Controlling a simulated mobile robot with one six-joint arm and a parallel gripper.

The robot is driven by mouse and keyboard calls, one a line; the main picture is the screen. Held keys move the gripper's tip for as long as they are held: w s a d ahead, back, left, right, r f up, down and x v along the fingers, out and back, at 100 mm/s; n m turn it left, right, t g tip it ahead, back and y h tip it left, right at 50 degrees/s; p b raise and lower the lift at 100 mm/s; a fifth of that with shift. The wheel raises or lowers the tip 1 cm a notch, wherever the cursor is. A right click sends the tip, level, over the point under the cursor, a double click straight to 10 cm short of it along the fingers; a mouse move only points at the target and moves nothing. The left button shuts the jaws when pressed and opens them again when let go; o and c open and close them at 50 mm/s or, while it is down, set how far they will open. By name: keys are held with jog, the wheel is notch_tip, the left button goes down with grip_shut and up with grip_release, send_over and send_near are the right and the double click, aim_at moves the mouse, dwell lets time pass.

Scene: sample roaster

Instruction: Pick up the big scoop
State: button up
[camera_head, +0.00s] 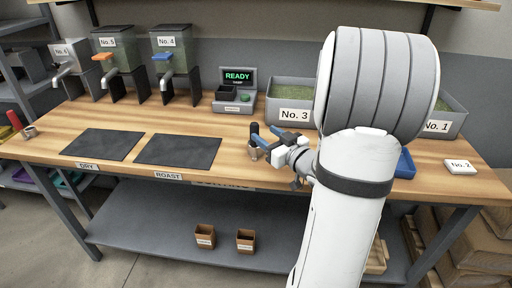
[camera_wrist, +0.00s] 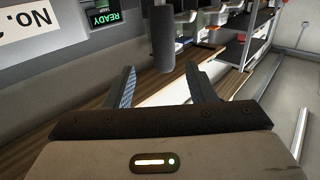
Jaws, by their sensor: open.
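A scoop (camera_head: 254,128) with an upright dark handle stands near the front edge of the bench, just left of my gripper. A small part of its metal bowl shows; the rest is hidden by my gripper. My gripper (camera_head: 270,140) is open, its blue-padded fingers pointing toward this scoop. In the wrist view the dark handle (camera_wrist: 162,38) stands just beyond and between the fingertips (camera_wrist: 160,80), apart from both. A second scoop with a red handle (camera_head: 14,119) and a small metal cup lies at the bench's left end. I cannot tell from size alone which is the big one.
Bin No. 3 (camera_head: 292,115) and bin No. 1 (camera_head: 445,125) stand behind my arm. A scale reading READY (camera_head: 237,98) and several dispensers (camera_head: 176,65) line the back. Dark mats (camera_head: 178,151) lie left. A blue tray (camera_head: 405,165) is partly hidden at right.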

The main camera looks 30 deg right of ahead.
jog(key=w+a, duration=0.2)
jog(key=w, duration=0.5)
jog(key=shift+w, duration=0.15)
jog(key=shift+c, duration=0.4)
grip_shut()
